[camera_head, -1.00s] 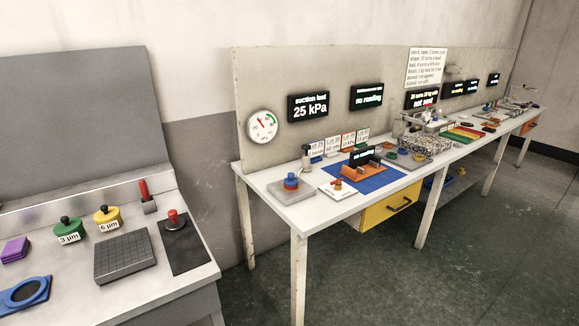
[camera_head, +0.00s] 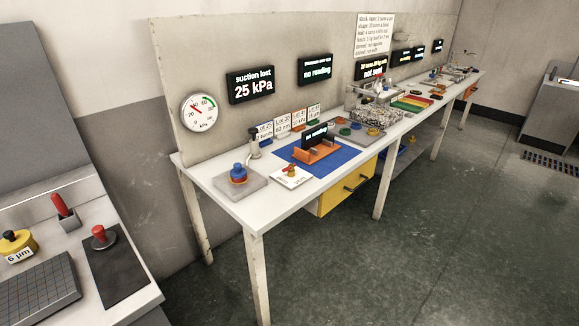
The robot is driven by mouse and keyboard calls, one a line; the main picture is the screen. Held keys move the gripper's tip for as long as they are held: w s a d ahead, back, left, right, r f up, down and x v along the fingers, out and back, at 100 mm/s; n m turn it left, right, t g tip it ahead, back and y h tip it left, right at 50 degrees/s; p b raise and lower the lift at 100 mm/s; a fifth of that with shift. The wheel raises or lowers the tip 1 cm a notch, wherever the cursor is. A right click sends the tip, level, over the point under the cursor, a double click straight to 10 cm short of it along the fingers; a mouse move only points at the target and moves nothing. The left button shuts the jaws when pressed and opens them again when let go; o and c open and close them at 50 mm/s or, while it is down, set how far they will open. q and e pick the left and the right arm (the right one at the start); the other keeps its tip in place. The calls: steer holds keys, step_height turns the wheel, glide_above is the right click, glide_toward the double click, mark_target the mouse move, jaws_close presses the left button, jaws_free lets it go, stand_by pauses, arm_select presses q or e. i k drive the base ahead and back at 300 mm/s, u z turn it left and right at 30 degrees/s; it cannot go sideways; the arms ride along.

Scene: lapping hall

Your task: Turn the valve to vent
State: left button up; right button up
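A small white plate (camera_head: 299,179) lies near the front edge of the long white table. On it sits a small brass and red fitting (camera_head: 290,170) that looks like the valve. Dark marks on the plate are too small to read, so I cannot tell which way the valve points. A round gauge (camera_head: 198,113) with a red needle is on the back panel. Beside it a display (camera_head: 251,85) reads "suction lost 25 kPa". Neither of my grippers is in view.
A bench (camera_head: 140,297) is at lower left. The floor (camera_head: 440,230) in front is clear.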

mark_target(291, 168)
steer(key=z, duration=0.35)
steer(key=i, duration=1.25)
steer(key=u, duration=0.2)
